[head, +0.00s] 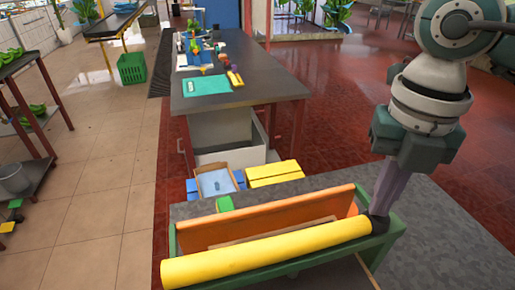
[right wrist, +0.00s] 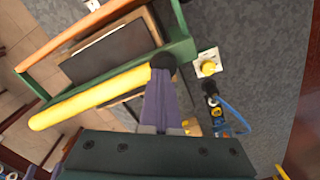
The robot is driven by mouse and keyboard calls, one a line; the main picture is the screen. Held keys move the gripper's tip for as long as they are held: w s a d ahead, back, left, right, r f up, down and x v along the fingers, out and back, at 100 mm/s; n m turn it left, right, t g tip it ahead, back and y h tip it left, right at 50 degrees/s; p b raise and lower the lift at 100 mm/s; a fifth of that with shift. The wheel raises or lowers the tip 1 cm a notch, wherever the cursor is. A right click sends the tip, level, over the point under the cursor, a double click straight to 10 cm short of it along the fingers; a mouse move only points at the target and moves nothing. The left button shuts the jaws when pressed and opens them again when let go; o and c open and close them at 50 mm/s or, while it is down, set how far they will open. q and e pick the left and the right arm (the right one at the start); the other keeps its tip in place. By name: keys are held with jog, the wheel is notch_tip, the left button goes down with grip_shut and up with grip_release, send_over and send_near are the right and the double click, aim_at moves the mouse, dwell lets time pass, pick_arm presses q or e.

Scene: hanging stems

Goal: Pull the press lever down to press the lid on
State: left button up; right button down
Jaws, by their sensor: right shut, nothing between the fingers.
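The press has a green frame (head: 392,236) and an orange panel (head: 270,220). Its lever seems to be the thick yellow bar (head: 265,252), lying across the near side of the frame. The bar also shows in the right wrist view (right wrist: 90,100), with a dark end cap (right wrist: 163,66). My right gripper (head: 380,212) is shut and empty, its fingers pointing down at the bar's right end. In the right wrist view its fingertips (right wrist: 162,80) overlap the dark cap; whether they touch it I cannot tell. I cannot make out a lid. My left gripper is out of view.
The press stands on a grey speckled surface (head: 440,215). Beyond is a dark table (head: 255,75) with a green mat (head: 207,86). A cardboard box (head: 216,182) sits behind the press.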

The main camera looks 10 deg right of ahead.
notch_tip(320, 180, up, 3)
jog(key=p, duration=0.2)
jog(key=shift+p, duration=0.3)
notch_tip(320, 180, up, 5)
jog(key=p, duration=0.4)
jog(key=shift+a, duration=0.1)
